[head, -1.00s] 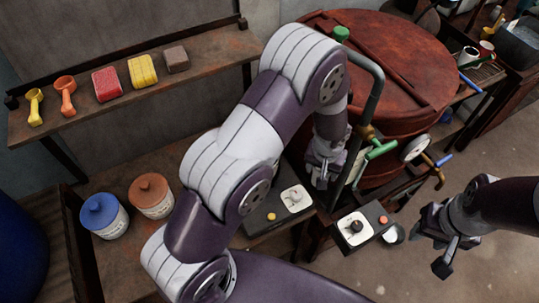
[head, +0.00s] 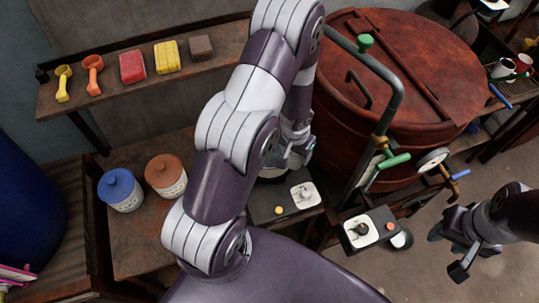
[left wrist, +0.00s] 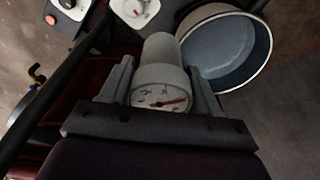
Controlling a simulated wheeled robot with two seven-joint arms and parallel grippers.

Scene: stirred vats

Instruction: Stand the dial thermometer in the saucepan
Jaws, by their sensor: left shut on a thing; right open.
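In the left wrist view, my left gripper (left wrist: 160,92) is shut on the dial thermometer (left wrist: 160,97), which has a round white face with a red needle and a thick pale body. In the head view, my left gripper (head: 298,152) is left of the red vat, and my arm hides most of the pan and thermometer. My right gripper (head: 448,252) is open and empty at the right.
A hotplate knob panel (head: 303,194) is in front of the left gripper, with another control box (head: 362,230) to its right. The big red vat (head: 400,75) has pipes and a green-handled valve (head: 395,161). Blue (head: 121,190) and brown (head: 166,176) lidded jars stand left.

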